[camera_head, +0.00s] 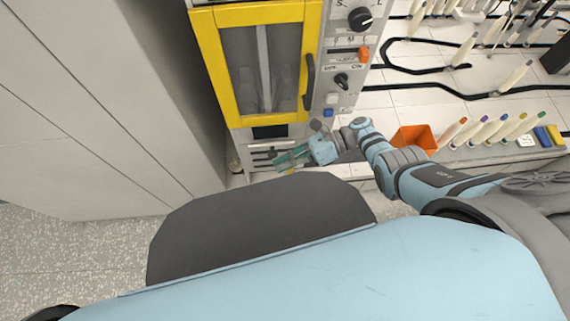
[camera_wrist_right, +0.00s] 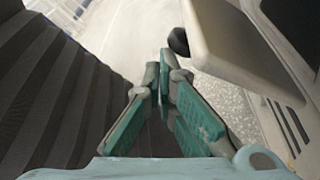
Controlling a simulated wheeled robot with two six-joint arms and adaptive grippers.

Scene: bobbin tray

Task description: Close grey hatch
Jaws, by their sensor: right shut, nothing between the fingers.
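In the right wrist view a pale grey slab with a rounded edge and a black knob (camera_wrist_right: 178,42), which looks like the grey hatch (camera_wrist_right: 240,55), stands out from the cabinet front at the upper right. My right gripper (camera_wrist_right: 164,68) is shut and empty, its teal fingers to the left of the slab and below the knob, with a visible gap. In the head view my right gripper (camera_head: 288,158) is low in front of the cabinet's slotted lower part. The hatch is hard to make out there, partly behind my wrist. My left gripper is not in view.
The cabinet (camera_head: 210,65) has a yellow-framed glass door with a dark handle (camera_head: 309,82) and a knob panel (camera_head: 345,60) beside it. To the right are an orange bin (camera_head: 414,137) and several coloured-tip tools. A tall pale wall unit (camera_head: 110,100) stands left.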

